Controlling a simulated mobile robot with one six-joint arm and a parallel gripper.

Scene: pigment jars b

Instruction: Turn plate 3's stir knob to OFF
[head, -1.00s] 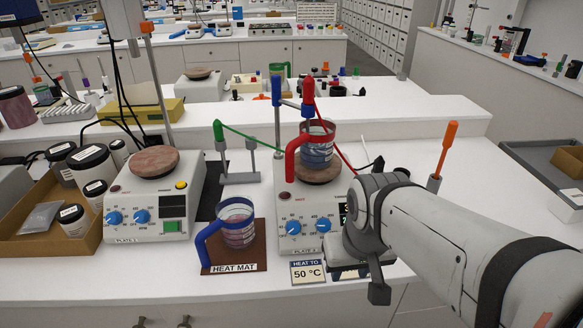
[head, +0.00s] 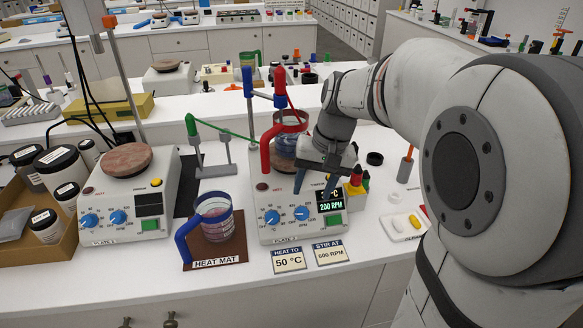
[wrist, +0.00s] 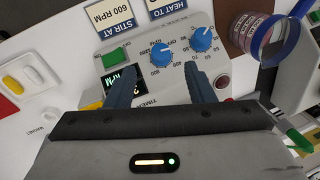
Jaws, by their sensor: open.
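The right-hand hotplate (head: 262,232) has a plate label too small to read with certainty. Its blue stir knob (head: 301,213) is the right one of two. In the wrist view the stir knob (wrist: 163,57) sits beside an RPM scale, just beyond and between my fingertips. Its pointer angle is hard to read. The heat knob (head: 272,216) is beside it. The display (head: 330,201) reads 200 RPM; its upper line is partly hidden. My gripper (head: 313,187) is open and empty, above the panel's back edge, apart from the knob. A red-handled beaker (head: 287,140) stands on the hotplate.
A blue-handled beaker (head: 214,222) stands on the brown heat mat (head: 232,257). Cards reading 50 °C (head: 289,260) and 600 RPM (head: 330,252) lie in front. Another hotplate (head: 125,238) stands left. A white tray (head: 402,229) with capsule-shaped pieces is right.

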